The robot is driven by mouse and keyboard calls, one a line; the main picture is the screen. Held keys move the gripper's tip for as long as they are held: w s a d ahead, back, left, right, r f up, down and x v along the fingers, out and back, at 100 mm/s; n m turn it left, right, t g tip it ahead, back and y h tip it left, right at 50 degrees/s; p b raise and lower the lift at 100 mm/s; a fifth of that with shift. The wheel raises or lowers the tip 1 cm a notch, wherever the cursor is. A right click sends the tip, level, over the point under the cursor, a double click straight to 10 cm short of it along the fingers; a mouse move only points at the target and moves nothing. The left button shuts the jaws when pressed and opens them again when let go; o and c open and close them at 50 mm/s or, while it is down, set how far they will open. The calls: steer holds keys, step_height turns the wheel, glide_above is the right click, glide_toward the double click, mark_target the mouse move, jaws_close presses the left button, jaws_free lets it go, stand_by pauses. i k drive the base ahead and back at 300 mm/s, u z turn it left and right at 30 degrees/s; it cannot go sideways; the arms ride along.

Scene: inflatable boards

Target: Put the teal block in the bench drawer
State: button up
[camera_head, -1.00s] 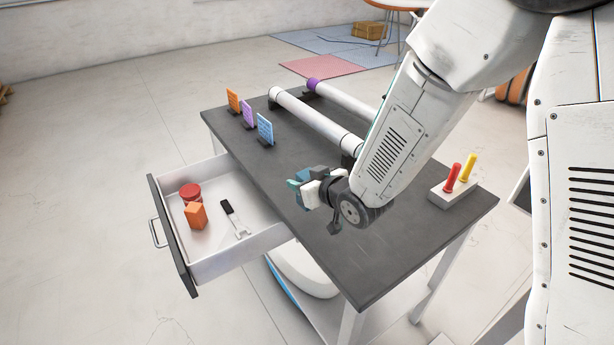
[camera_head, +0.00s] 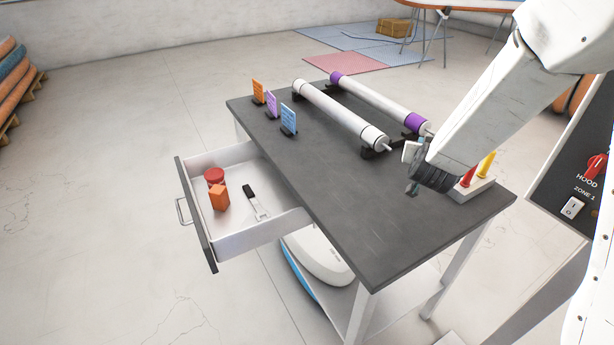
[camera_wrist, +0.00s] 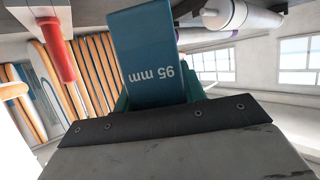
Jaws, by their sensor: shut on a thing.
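The teal block (camera_wrist: 152,55), marked "95 mm", is in my gripper in the wrist view. My gripper (camera_head: 411,172) is shut on it, above the right part of the dark bench top (camera_head: 370,235). In the head view the block is mostly hidden by my gripper and arm. The bench drawer (camera_head: 250,238) is pulled open at the bench's left side. It holds a red round container (camera_head: 214,176), an orange block (camera_head: 219,198) and a black-and-white tool (camera_head: 256,203). There is bare drawer floor around the tool.
Two white rollers, the near roller (camera_head: 338,112) and the purple-ended roller (camera_head: 378,101), lie along the bench's back. Several upright cards (camera_head: 271,103) stand at the back left. A holder with red and yellow pegs (camera_head: 480,187) is close by my gripper. The front bench top is clear.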

mark_target(233, 229)
steer(key=k, duration=0.95)
steer(key=u, duration=1.55)
steer(key=i, duration=1.35)
steer(key=z, duration=2.1)
